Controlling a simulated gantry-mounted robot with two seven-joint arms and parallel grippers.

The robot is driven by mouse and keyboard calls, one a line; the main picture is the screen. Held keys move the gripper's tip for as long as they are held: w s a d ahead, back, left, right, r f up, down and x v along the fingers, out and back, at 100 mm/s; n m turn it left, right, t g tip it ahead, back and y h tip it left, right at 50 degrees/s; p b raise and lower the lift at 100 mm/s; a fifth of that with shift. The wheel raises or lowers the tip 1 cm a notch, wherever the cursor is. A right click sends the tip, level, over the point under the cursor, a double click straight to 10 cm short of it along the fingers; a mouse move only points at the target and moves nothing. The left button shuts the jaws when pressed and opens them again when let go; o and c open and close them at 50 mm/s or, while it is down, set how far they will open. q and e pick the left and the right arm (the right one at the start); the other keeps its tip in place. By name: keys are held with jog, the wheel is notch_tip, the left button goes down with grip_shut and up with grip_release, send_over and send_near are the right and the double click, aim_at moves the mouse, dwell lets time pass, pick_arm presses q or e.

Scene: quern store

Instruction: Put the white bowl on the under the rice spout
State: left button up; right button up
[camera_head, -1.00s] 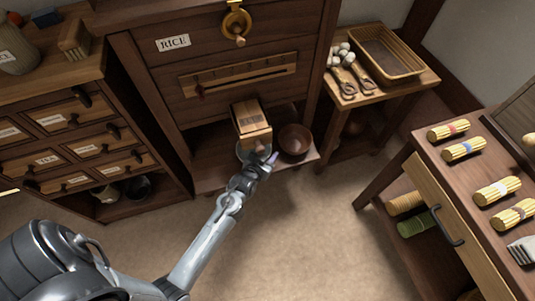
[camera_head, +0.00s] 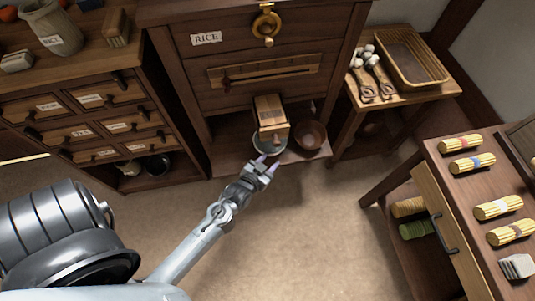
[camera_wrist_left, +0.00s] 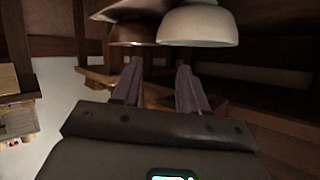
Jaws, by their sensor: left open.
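The white bowl (camera_head: 257,147) stands on the low shelf of the rice cabinet, directly below the wooden rice spout (camera_head: 271,112), which hides part of it in the head view. In the left wrist view, which appears upside down, the white bowl (camera_wrist_left: 198,27) is at the top, just beyond the fingertips. My left gripper (camera_head: 266,163) is open and empty, in front of the bowl and apart from it. Its two purple-grey fingers (camera_wrist_left: 159,75) show spread in the wrist view. My right gripper is not in view.
A brown bowl (camera_head: 311,134) stands on the shelf right of the white bowl. A drawer cabinet (camera_head: 85,115) is at the left. A small table (camera_head: 405,101) holds scoops and a basket tray at the right. The floor in front is clear.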

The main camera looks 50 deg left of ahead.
pick_arm(q)
jog(key=s+d+r+m+g+h, duration=0.1)
jog(key=s+d+r+g, duration=0.3)
jog(key=s, duration=0.4)
jog(key=s+d+r+m+g+h, duration=0.2)
jog(key=s+d+r+g, duration=0.2)
jog(key=s, duration=0.3)
jog(key=shift+s+r+g, duration=0.35)
jog(key=shift+r+g, duration=0.25)
jog(key=shift+r, duration=0.05)
notch_tip(320, 180, up, 57)
jog(key=p, duration=5.7)
notch_tip(320, 180, down, 75)
jog(key=b, duration=7.4)
jog(key=shift+r+b, duration=0.15)
jog(key=shift+b, duration=0.15)
